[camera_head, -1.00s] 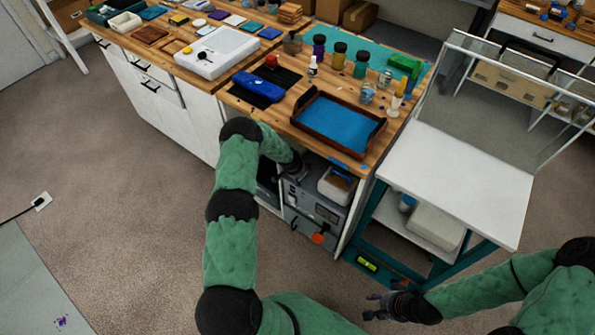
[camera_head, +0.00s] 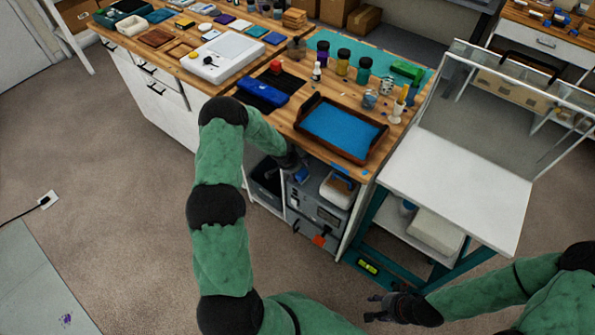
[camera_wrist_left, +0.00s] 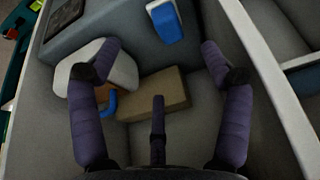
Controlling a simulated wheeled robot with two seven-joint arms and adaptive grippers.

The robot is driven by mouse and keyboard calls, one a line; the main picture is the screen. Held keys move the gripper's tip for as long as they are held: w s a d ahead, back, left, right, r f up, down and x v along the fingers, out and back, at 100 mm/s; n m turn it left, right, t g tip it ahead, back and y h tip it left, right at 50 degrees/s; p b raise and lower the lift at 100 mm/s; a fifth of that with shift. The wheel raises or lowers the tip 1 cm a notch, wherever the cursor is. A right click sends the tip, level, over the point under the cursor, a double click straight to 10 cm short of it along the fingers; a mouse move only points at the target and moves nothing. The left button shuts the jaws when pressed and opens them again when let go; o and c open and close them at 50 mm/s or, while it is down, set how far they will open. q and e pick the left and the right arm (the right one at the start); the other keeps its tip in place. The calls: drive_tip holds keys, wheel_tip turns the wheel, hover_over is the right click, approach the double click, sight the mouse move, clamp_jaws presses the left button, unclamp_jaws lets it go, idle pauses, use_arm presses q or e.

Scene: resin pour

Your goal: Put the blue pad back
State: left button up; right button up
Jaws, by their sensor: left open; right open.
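A small blue pad (camera_head: 301,174) shows on the grey machine under the worktop, just below my left gripper. It also shows in the left wrist view (camera_wrist_left: 167,23), against a grey surface beyond the fingertips. My left gripper (camera_head: 294,162) reaches into the open bay below the worktop; in the left wrist view its purple fingers (camera_wrist_left: 158,58) are spread apart with nothing between the tips. The pad is clear of the fingers. My right gripper (camera_head: 376,306) is open and empty, low at the right, near the white-topped cart.
A white container (camera_head: 338,189) with a blue handle sits on the grey machine (camera_head: 318,212). A tan block (camera_wrist_left: 152,95) lies beneath the left fingers. The worktop edge and bay walls surround the left gripper. A dark tray (camera_head: 297,133) with a blue lining stands above on the worktop.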

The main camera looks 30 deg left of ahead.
use_arm(q)
drive_tip(key=s+d+f+n+g+h, duration=0.1)
drive_tip(key=s+d+h, duration=0.1)
drive_tip(key=s+d, duration=0.6)
drive_tip(key=s+d+f+g+h, duration=0.1)
drive_tip(key=s+d+f, duration=0.15)
drive_tip(key=d, duration=0.85)
drive_tip(key=s+d+r+n+g, duration=0.1)
drive_tip(key=s+d, duration=0.4)
drive_tip(key=s, duration=0.4)
drive_tip(key=s+d+r+n+g, duration=0.1)
drive_tip(key=s+d, duration=0.4)
drive_tip(key=s, duration=0.4)
drive_tip(key=shift+s+d+r+h, duration=0.15)
drive_tip(key=shift+s+h, duration=0.15)
drive_tip(key=shift+s, duration=0.1)
